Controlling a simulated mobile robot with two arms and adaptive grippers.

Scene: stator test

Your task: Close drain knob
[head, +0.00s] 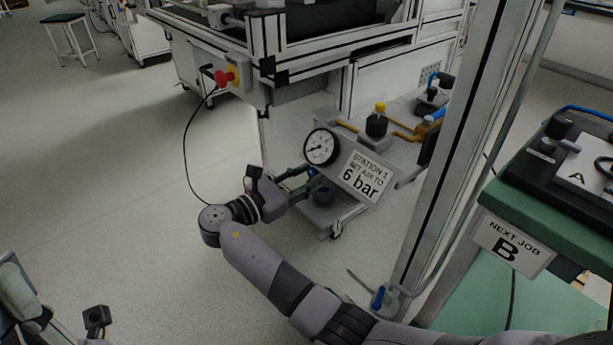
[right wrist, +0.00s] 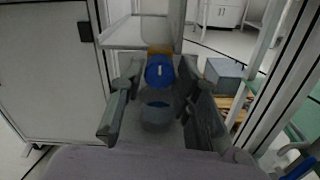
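My right gripper (head: 306,183) reaches under the gauge and sign at the cart. In the right wrist view its two fingers (right wrist: 160,84) stand apart. A round blue knob (right wrist: 160,70) with a white mark lies between and just beyond the fingertips. A dull blue-grey cup-like part (right wrist: 156,111) sits nearer, between the fingers, with visible gaps on both sides. In the head view a dark blue round part (head: 322,195) shows below the gripper; I cannot tell whether it is the knob. Of my left arm, only parts show at the lower left; its fingers are not clear.
A pressure gauge (head: 321,147) and a "6 bar" sign (head: 361,177) are close above the right gripper. A yellow-topped regulator (head: 377,121) stands behind. A red stop button (head: 225,78) is on the bench. A metal post (head: 455,160) rises right. Floor at left is clear.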

